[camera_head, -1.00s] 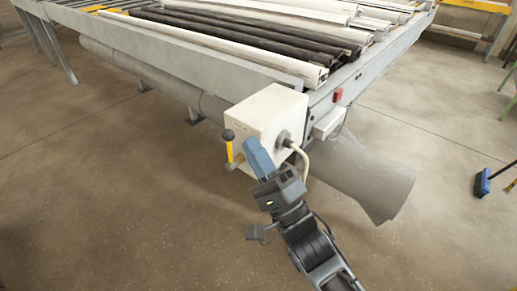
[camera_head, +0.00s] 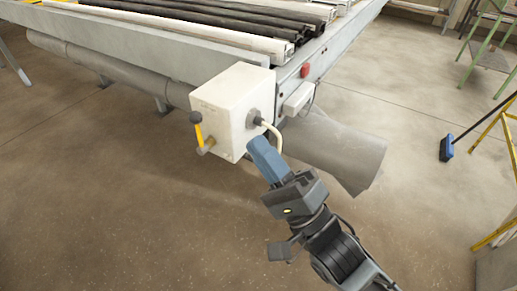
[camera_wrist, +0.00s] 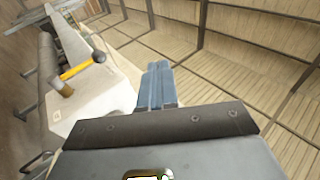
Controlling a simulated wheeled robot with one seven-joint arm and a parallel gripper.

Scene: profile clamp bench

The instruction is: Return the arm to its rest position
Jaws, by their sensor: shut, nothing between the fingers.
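My gripper (camera_head: 262,150) has blue fingers pressed together and holds nothing. In the head view it is in front of the bench end, overlapping the lower right of the white control box. The wrist view also shows the shut blue fingers (camera_wrist: 157,85) at the middle. The white control box (camera_head: 222,105) is fixed to the bench end and carries a yellow lever with a black knob (camera_head: 199,130) on its left face. The lever also shows in the wrist view (camera_wrist: 80,69), left of the fingers. In the head view the lever stands upright, apart from the fingers.
The bench (camera_head: 170,48) carries white and dark profiles (camera_head: 235,24). A grey cylinder (camera_head: 335,150) lies under it. A red button (camera_head: 305,71) sits on the bench end. A blue broom (camera_head: 447,148) and a yellow stand (camera_head: 496,122) are at right. The floor in front is clear.

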